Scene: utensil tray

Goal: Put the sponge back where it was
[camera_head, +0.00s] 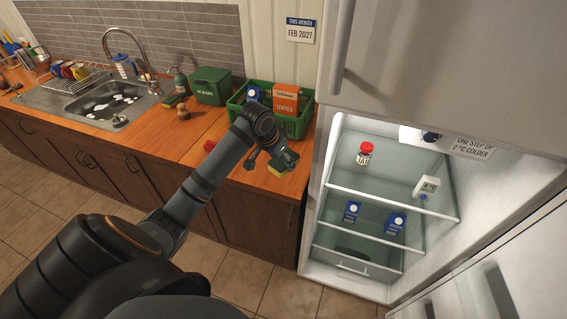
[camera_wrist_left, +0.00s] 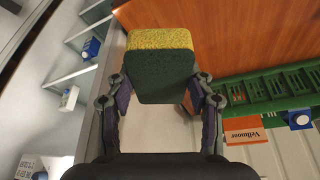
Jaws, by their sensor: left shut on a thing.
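A sponge (camera_wrist_left: 160,82) with a yellow face and a dark green body sits between the fingers of my left gripper (camera_wrist_left: 161,88) in the left wrist view. The gripper is shut on its two sides. In the head view the sponge (camera_head: 276,171) shows at the end of my left arm, and my left gripper (camera_head: 268,159) is by the counter's right end, in front of the green basket. I cannot tell its exact height over the counter. My right gripper is not in view.
The green basket (camera_head: 299,127) holds an orange box (camera_head: 286,98) and a blue carton (camera_head: 253,93). A green scraps bin (camera_head: 210,87), soap bottle (camera_head: 180,80) and sink (camera_head: 92,100) are to the left. The open fridge (camera_head: 323,190) stands close on the right.

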